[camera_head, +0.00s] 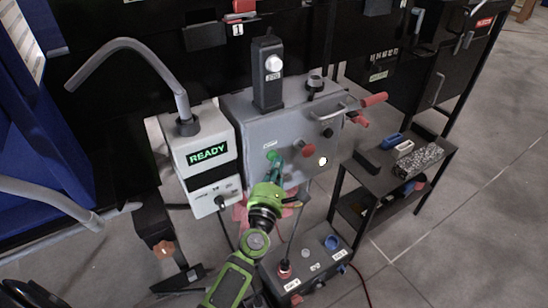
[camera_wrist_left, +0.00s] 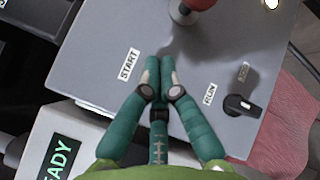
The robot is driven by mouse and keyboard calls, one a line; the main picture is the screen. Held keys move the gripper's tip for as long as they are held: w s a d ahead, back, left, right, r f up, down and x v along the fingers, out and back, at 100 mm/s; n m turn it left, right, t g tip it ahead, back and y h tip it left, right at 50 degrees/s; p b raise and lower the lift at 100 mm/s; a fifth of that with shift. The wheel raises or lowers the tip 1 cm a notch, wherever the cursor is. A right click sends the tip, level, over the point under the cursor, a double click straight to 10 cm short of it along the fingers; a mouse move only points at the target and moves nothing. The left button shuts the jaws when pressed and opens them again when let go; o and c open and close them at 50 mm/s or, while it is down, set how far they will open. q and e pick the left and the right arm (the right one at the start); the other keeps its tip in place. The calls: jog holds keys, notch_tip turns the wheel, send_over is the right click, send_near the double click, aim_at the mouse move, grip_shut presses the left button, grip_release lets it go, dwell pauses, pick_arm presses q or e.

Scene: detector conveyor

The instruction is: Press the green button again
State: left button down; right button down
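The green button (camera_head: 271,155) sits on the sloped grey face of the control box (camera_head: 240,104), under a small label. The START label (camera_wrist_left: 128,64) shows in the left wrist view, where my fingers hide the button. My left gripper (camera_head: 277,168) has its teal fingers together, with the tips at or just in front of the button. In the left wrist view the fingertips (camera_wrist_left: 160,62) meet beside the START label with nothing between them. I cannot tell whether they touch the button. My right gripper is not in view.
A red mushroom button (camera_head: 307,150) and a lit white lamp (camera_head: 322,161) are right of the green button. The black RUN knob (camera_wrist_left: 240,105) is close to my fingers. A white box with a READY display (camera_head: 208,153) stands left. A black cart (camera_head: 380,178) is at right.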

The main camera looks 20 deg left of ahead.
pick_arm(q)
jog(key=shift+w+a, duration=0.35)
jog(key=shift+a, duration=0.1)
dwell(0.7)
jog(key=shift+s+d, duration=0.6)
jog(key=shift+d, duration=0.15)
jog(key=s+d, duration=0.1)
jog(key=d, duration=0.1)
jog(key=s+d, duration=0.2)
dwell(0.4)
dwell(0.6)
